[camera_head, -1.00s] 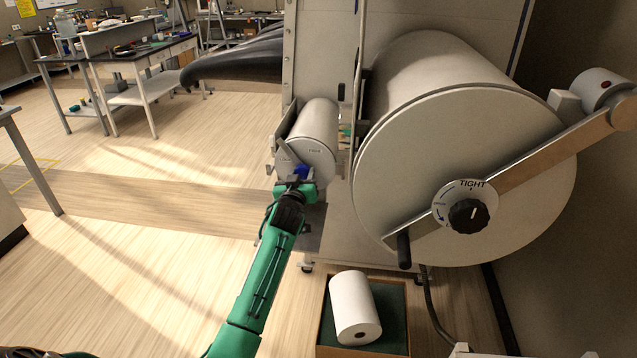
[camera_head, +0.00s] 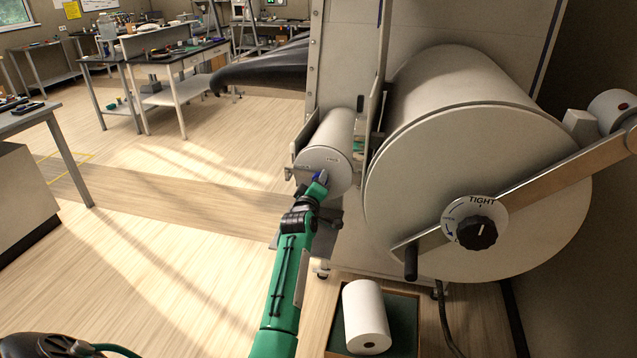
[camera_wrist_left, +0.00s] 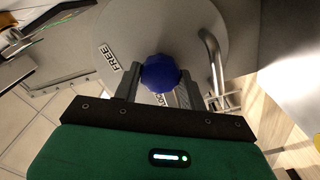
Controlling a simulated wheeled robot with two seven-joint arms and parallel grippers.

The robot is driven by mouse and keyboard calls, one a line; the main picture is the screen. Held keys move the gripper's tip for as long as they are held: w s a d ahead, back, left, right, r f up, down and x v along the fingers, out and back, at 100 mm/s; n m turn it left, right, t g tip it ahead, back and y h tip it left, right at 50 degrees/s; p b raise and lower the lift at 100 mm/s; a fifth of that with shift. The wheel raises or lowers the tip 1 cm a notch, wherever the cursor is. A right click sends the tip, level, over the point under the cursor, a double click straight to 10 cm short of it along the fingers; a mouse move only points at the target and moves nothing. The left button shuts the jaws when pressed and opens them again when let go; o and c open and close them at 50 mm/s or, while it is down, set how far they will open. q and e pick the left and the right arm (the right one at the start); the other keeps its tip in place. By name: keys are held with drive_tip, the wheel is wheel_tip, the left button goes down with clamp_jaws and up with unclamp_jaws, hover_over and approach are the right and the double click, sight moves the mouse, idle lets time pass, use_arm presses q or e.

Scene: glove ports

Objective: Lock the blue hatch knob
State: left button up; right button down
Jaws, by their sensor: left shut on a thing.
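The blue knob (camera_head: 321,176) is on the round end face of the small grey cylinder (camera_head: 338,138), the hatch. It also shows in the left wrist view (camera_wrist_left: 160,72) as a lobed blue disc. My left gripper (camera_head: 315,184) reaches it from below. In the left wrist view its two fingers (camera_wrist_left: 158,80) stand on either side of the knob, shut on it. The word FREE is on the face left of the knob in that view. More lettering below the knob is partly hidden by it and a finger. My right gripper is not in view.
A large drum (camera_head: 470,140) with a black dial (camera_head: 477,233) marked TIGHT and a long lever stands at right. A bent metal handle (camera_wrist_left: 214,62) is beside the knob. A white roll (camera_head: 366,318) lies in a box below.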

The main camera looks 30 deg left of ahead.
use_arm(q)
drive_tip(key=shift+n, duration=0.6)
drive_tip(key=o, duration=1.4)
drive_tip(key=p+v, duration=0.7)
drive_tip(key=v, duration=0.6)
drive_tip(key=shift+s+d, duration=0.1)
drive_tip(key=shift+s, duration=0.3)
